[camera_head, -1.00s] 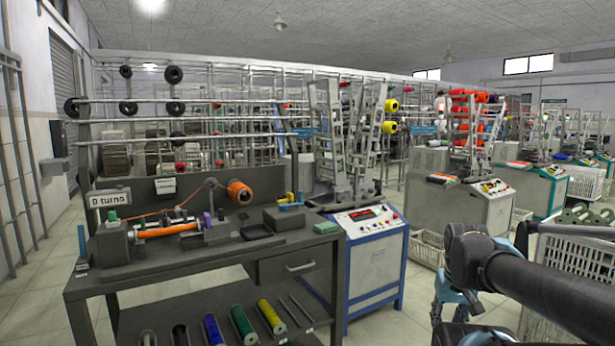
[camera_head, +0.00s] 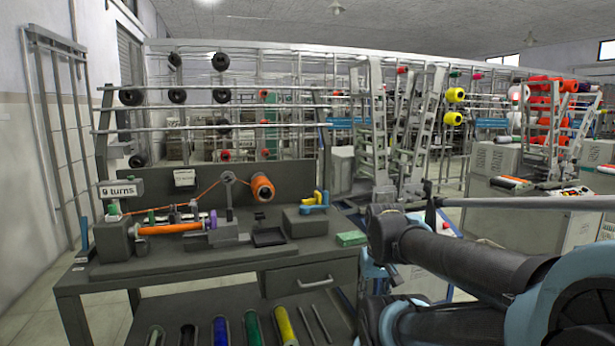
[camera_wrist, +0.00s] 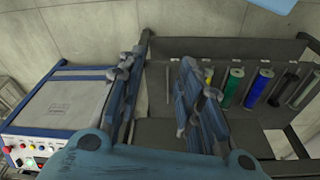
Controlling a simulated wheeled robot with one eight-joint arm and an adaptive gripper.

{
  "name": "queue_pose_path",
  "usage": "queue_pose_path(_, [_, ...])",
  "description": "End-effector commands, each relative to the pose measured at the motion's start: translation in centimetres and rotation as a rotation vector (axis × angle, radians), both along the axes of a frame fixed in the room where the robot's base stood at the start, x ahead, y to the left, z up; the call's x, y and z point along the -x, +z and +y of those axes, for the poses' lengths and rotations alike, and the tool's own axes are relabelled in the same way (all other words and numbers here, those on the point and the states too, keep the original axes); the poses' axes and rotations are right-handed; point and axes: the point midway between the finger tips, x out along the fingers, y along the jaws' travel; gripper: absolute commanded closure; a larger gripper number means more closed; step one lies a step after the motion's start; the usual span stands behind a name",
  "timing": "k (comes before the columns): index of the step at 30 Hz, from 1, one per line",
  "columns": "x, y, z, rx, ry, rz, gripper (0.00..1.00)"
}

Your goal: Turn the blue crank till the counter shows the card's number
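The winder (camera_head: 165,238) stands at the left of the dark bench, with an orange wound bobbin (camera_head: 170,229) across it. A small blue upright piece (camera_head: 84,231) at the winder's left end looks like the crank's handle; its shape is too small to be sure. The card (camera_head: 118,190) above reads "9 turns". A small white plate (camera_head: 184,177) stands behind the winder; its text is unreadable, and I cannot make out a counter reading. My gripper (camera_wrist: 160,65) is open and empty in the wrist view, pointing down over the bench's lower shelf, away from the crank.
An orange thread spool (camera_head: 262,187) stands at the back of the bench. A grey box (camera_head: 305,224) with blue and yellow parts, a black tray (camera_head: 268,237) and a green pad (camera_head: 351,238) lie right. Coloured rolls (camera_head: 253,328) fill the lower shelf. A blue-framed machine (camera_wrist: 62,100) stands beside.

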Motion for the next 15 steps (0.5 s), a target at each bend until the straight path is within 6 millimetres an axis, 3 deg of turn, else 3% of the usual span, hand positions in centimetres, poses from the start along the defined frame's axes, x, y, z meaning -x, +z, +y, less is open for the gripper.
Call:
queue_pose_path(9, [0.0, 0.0, 0.0, 0.0, 0.0, 0.0, 0.67])
queue_pose_path(12, [0.6, 0.5, 0.0, 0.001, 0.006, -0.009, 0.5])
queue_pose_path(15, [0.2, 1.5, 0.1, 0.007, 0.04, -0.008, 0.5])
